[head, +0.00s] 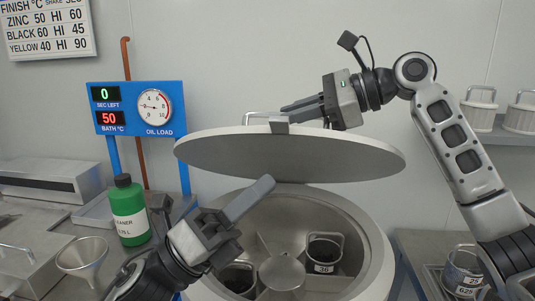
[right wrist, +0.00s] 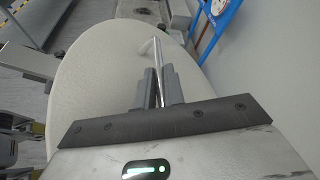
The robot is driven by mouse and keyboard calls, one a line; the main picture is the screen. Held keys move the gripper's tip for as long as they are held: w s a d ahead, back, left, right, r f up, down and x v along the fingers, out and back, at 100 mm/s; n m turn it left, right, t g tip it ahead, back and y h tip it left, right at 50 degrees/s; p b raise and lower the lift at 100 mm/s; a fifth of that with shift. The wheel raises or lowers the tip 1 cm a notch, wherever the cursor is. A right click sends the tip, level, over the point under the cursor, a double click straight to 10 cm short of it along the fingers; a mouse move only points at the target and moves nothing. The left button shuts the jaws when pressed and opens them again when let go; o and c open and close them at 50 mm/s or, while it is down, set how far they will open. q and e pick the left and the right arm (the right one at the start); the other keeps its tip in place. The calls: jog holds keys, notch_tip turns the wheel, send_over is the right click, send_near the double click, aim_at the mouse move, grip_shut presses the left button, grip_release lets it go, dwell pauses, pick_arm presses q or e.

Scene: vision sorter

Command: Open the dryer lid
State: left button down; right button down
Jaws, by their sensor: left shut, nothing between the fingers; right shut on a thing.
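The round grey dryer lid (head: 290,158) is raised above the white dryer (head: 375,262), with its underside showing, and the drum's inside is visible below it. My right gripper (head: 285,108) is above the lid. In the right wrist view the fingers (right wrist: 158,88) are shut on the lid's metal handle (right wrist: 158,52), and the lid's pale top (right wrist: 95,90) fills much of that view. My left gripper (head: 265,185) is shut and empty, in front of the lid and over the left part of the dryer opening.
A green cleaner bottle (head: 129,208) and a funnel (head: 83,257) stand at the left. A blue panel (head: 135,108) with displays and gauge stands behind.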

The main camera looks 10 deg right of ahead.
aim_at(292, 135)
jog(key=shift+f, duration=0.1)
pick_arm(q)
jog(key=shift+w+d+r, duration=0.35)
jog(key=shift+w+r, duration=0.1)
jog(key=shift+r, duration=0.25)
jog(key=shift+w+d+r, duration=0.35)
jog(key=shift+w+r, duration=0.05)
jog(key=shift+r, duration=0.25)
jog(key=shift+w+d+r, duration=0.35)
jog(key=shift+w+r, duration=0.1)
jog(key=shift+r, duration=0.25)
